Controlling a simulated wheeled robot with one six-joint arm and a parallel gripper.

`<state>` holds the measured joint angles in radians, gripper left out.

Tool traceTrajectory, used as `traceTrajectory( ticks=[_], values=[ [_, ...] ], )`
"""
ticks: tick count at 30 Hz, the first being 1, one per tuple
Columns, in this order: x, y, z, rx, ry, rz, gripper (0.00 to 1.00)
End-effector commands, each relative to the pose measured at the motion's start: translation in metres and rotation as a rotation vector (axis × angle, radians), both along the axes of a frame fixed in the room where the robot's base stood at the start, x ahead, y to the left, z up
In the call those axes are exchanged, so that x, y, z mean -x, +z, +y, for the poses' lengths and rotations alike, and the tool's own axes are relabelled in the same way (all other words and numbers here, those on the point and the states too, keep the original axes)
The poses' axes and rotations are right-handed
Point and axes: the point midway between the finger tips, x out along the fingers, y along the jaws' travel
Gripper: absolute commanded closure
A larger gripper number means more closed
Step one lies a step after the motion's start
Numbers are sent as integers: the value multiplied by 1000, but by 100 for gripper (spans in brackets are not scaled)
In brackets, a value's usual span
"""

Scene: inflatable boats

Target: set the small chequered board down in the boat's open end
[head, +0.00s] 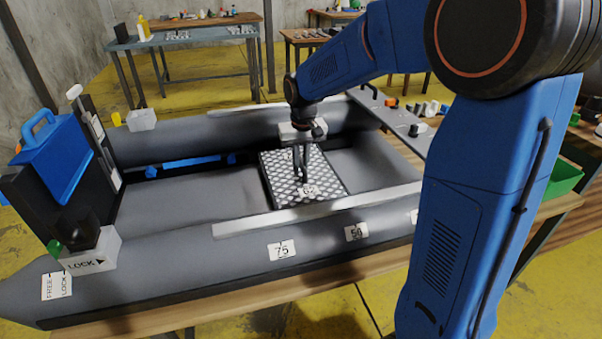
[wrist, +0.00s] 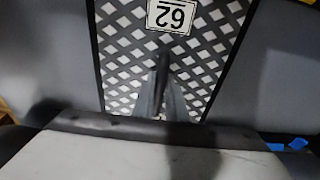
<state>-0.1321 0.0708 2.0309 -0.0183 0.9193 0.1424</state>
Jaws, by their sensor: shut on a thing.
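The chequered board (head: 282,179), dark with pale diamonds and a "62" label, is inside the grey boat (head: 190,192), between its two side tubes. My gripper (head: 303,180) is over the middle of the board, pointing down, and is shut on it. In the wrist view the fingers (wrist: 162,95) stand close together against the board (wrist: 215,60), below its label. The exact grip point is hidden. I cannot tell whether the board touches the boat floor. Bare grey floor shows to the board's left and right.
The near side tube (head: 325,236) carries a pale strip and number labels. A dark upright panel with a blue case (head: 50,160) stands at the left end, with a lock box (head: 92,252) nearby. A blue bar (head: 190,162) lies inside. A bench (head: 405,120) with small parts is right.

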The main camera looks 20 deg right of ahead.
Motion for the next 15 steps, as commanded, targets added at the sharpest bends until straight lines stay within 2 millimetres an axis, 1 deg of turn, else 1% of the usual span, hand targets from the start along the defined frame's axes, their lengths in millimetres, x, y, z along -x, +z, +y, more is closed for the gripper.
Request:
traceTrajectory(
  ticks=[7,15],
  values=[
    [0,-29,0,0,0,1,100],
    [0,-30,0,0,0,-1,100]
  ],
)
